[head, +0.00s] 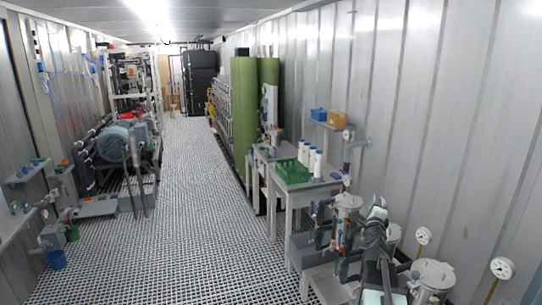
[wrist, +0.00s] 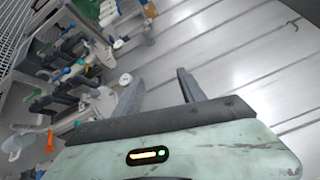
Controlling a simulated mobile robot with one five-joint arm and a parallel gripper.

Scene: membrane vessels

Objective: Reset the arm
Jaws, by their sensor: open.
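My gripper (wrist: 160,76) shows in the wrist view with its two dark fingers apart and nothing between them. Beyond the fingers is the pale ribbed wall (wrist: 230,60). In the head view my arm (head: 375,240) shows at the lower right, dark with pale green covers, near the vessels. My fingertips cannot be made out clearly there.
White-lidded vessels (head: 433,274) and a pressure gauge (head: 502,268) stand close to my arm at the right. A table (head: 305,190) holds a green crate (head: 289,173) and white bottles (head: 315,162). The grated floor (head: 190,200) is clear down the middle.

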